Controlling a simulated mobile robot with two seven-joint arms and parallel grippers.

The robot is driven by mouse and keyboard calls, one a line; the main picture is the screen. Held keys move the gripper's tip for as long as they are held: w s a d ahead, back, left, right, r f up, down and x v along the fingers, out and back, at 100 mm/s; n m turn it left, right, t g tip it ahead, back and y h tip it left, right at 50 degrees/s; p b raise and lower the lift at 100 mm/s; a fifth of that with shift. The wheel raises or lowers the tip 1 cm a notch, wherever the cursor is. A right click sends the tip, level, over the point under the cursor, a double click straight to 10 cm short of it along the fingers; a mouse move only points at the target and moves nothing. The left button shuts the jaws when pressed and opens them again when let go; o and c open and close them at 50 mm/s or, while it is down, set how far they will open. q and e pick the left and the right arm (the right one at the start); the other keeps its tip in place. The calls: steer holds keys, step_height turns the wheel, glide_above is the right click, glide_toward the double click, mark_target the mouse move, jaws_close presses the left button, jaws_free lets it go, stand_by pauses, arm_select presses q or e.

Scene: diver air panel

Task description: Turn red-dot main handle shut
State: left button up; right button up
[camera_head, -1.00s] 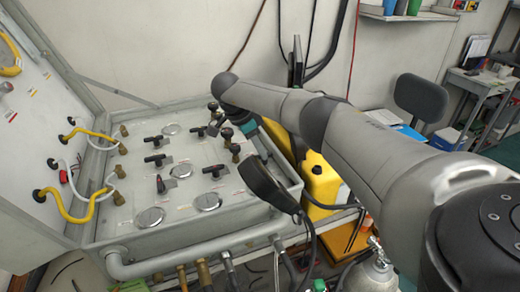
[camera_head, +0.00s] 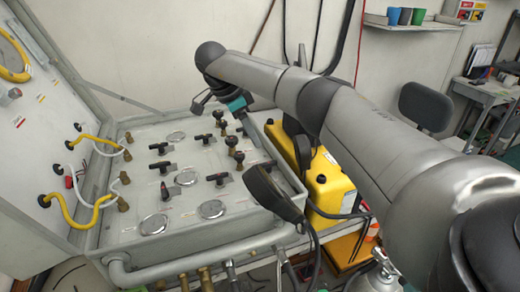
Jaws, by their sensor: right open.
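The air panel (camera_head: 130,190) is a pale box with its lid open at the left. Several black T-handles stand on it: one at the back (camera_head: 203,138), one at the left (camera_head: 160,148), one in the middle (camera_head: 162,167), one at the right (camera_head: 220,178) and one at the front (camera_head: 167,190). I cannot make out a red dot on any of them. My right gripper (camera_head: 199,104) is open and empty, above the back of the panel and apart from the handles. Its fingers are small and partly hard to see. My left gripper is not in view.
Black round knobs on brass stems (camera_head: 230,143) stand near the panel's right side. A black handset (camera_head: 270,190) hangs over the front right edge. Yellow hoses (camera_head: 75,212) link lid and panel. A yellow case (camera_head: 325,187) stands to the right.

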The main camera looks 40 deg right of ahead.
steer(key=v, duration=0.5)
steer(key=shift+a+r, duration=0.1)
steer(key=shift+r, duration=0.3)
steer(key=shift+f, duration=0.1)
steer(key=shift+c, duration=0.4)
stand_by(1.5)
